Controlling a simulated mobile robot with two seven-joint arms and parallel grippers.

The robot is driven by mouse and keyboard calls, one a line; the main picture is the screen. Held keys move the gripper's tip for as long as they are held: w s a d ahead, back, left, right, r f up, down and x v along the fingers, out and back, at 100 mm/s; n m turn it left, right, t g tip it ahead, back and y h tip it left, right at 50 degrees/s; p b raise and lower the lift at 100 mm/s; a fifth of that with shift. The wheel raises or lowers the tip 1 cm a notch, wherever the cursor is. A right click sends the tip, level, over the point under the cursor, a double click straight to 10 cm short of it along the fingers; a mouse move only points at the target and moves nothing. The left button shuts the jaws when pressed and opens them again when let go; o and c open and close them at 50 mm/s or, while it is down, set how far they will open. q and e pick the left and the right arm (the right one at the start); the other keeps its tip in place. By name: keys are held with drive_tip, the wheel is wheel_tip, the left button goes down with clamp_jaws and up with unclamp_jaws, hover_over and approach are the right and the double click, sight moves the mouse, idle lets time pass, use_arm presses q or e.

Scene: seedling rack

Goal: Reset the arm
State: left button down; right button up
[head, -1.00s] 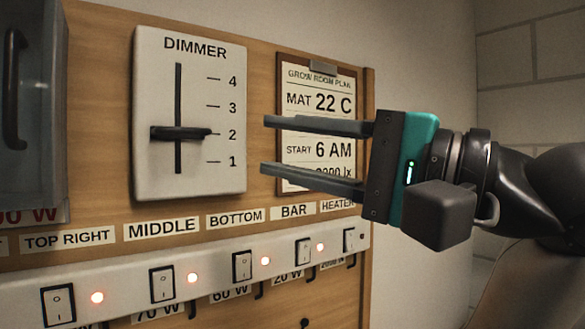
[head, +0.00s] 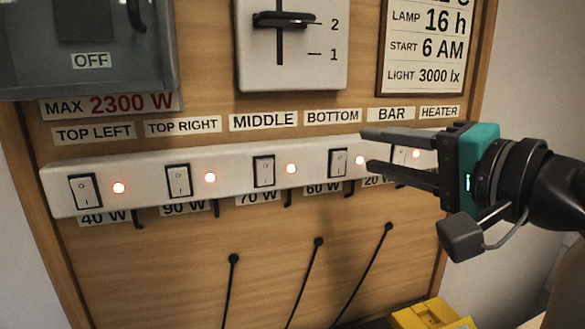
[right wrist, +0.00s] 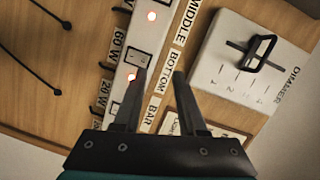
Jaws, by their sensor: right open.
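My right gripper (head: 365,150) comes in from the right in the head view. Its two dark fingers are apart with nothing between them, in front of the white switch strip (head: 225,172) near the BOTTOM and BAR switches. It hides part of the BAR switch. In the right wrist view the open fingers (right wrist: 152,72) point at the strip and the BOTTOM label. I cannot tell whether they touch the board. My left gripper is not in view.
The dimmer (head: 290,70) has its slider a little above the 2 mark. A grey OFF box (head: 60,80) is upper left. Several red lights glow on the strip. Black cables hang below. A yellow object (head: 432,314) is at the lower right.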

wheel_tip(320, 180, down, 27)
drive_tip(key=s+d+n+g+h, duration=0.2)
drive_tip(key=n+g+h, duration=0.2)
drive_tip(key=g+h, duration=0.1)
drive_tip(key=s+d+f+n+g+h, duration=0.1)
drive_tip(key=s+f+n+g+h, duration=0.15)
drive_tip(key=s+f, duration=0.7)
drive_tip(key=s+d+f+n+g+h, duration=0.15)
drive_tip(key=s+f+n+g, duration=0.25)
drive_tip(key=s+f, duration=0.55)
wheel_tip(320, 180, down, 26)
drive_tip(key=s+b, duration=0.2)
drive_tip(key=b, duration=0.2)
drive_tip(key=s+d+f+g+b, duration=0.2)
drive_tip(key=s+d+f+b, duration=0.1)
drive_tip(key=s+f, duration=1.2)
wheel_tip(320, 180, down, 3)
drive_tip(key=shift+r+n+b, duration=0.1)
drive_tip(key=shift+n+b, duration=0.25)
drive_tip(key=shift+b, duration=0.3)
